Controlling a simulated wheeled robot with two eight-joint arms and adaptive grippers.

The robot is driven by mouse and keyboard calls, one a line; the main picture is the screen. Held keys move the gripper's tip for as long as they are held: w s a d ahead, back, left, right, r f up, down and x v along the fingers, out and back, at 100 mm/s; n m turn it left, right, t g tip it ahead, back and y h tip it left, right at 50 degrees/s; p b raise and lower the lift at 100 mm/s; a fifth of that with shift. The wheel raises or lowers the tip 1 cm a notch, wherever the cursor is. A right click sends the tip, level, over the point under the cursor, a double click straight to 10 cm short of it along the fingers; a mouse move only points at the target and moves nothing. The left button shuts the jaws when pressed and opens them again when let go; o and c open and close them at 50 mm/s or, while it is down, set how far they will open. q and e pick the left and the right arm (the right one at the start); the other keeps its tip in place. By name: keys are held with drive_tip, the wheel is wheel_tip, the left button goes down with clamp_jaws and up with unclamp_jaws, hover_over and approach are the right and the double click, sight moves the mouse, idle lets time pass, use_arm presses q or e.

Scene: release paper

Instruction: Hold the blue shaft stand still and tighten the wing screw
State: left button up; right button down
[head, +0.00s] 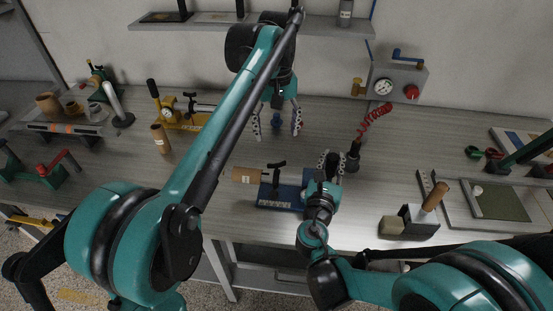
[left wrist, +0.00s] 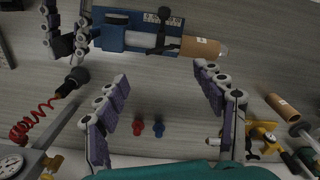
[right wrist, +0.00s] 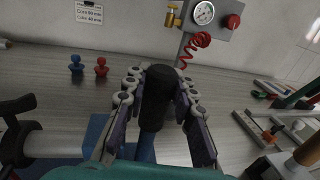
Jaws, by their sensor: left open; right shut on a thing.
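The blue shaft stand (head: 280,196) lies on the table near the front edge, with a pale shaft and a brown roll (head: 246,175) at its left end. The black wing screw (head: 276,165) stands up from it; it also shows in the left wrist view (left wrist: 164,30). My left gripper (head: 277,124) is open and empty, above and behind the stand, apart from the wing screw. My right gripper (head: 331,163) is shut on the right end of the blue stand. The exact contact is partly hidden; the blue part shows between the fingers in the right wrist view (right wrist: 145,149).
A black nozzle (head: 353,155) on a red coiled hose (head: 374,121) stands just behind my right gripper. Small red (left wrist: 138,127) and blue (left wrist: 158,129) pieces stand behind the stand. A yellow fixture (head: 180,120) lies left, a block with a wooden handle (head: 433,195) right.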

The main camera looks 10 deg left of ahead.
sight(277, 162)
use_arm(q)
wheel_tip(277, 162, down, 11)
drive_tip(key=shift+f, duration=0.1)
drive_tip(key=c, duration=1.2)
